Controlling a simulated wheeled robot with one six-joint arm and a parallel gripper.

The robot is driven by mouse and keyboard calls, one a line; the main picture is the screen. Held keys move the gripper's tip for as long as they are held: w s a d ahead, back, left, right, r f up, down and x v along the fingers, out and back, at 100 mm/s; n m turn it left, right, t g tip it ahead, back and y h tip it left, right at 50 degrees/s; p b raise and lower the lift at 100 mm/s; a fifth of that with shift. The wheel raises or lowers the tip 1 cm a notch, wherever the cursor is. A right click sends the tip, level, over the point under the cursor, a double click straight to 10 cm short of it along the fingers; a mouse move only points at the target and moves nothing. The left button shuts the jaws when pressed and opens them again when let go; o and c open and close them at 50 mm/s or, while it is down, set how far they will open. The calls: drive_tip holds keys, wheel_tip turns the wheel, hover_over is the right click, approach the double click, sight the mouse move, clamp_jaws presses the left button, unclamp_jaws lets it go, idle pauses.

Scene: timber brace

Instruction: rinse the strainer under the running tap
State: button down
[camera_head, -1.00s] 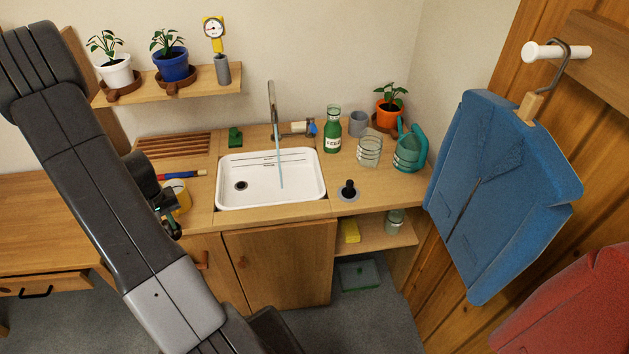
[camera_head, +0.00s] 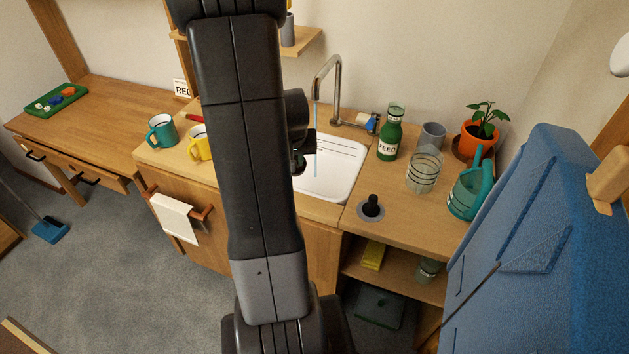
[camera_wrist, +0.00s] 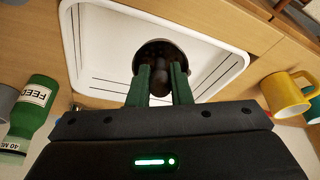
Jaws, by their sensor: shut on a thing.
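My gripper (camera_wrist: 160,70) has green fingers shut on the knob of a dark round piece, which I take for the strainer (camera_wrist: 153,48), over the white sink. In the head view my arm hides most of the gripper (camera_head: 304,154) and the strainer cannot be made out. The curved metal tap (camera_head: 328,68) is running. Its thin water stream (camera_head: 316,120) falls into the sink (camera_head: 345,172), right beside my gripper. I cannot tell whether the water touches the strainer.
A green feed bottle (camera_head: 390,138), glass jar (camera_head: 424,172), grey cup (camera_head: 431,136) and teal watering can (camera_head: 470,190) stand right of the sink. A black-knobbed piece (camera_head: 371,206) sits on the front counter. Yellow (camera_wrist: 287,94) and teal mugs (camera_head: 162,131) stand left.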

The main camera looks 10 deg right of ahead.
drive_tip(key=s+d+t+b, duration=0.2)
drive_tip(key=s+d+b, duration=0.2)
drive_tip(key=w+d+f+p, duration=0.1)
drive_tip(key=w, duration=0.6)
drive_tip(key=w+d+f+p, duration=0.1)
drive_tip(key=w, duration=0.5)
drive_tip(key=shift+w+d+f+m+h, duration=0.3)
drive_tip(key=shift+w+d+f+h, duration=0.05)
drive_tip(key=shift+w+h, duration=0.05)
drive_tip(key=shift+s+d, duration=0.1)
idle(0.6)
drive_tip(key=shift+s+d, duration=0.25)
drive_tip(key=shift+s, duration=0.1)
drive_tip(key=shift+w+a, duration=0.1)
drive_tip(key=shift+w+a+b, duration=0.25)
drive_tip(key=shift+w+b, duration=0.1)
drive_tip(key=shift+w, duration=0.05)
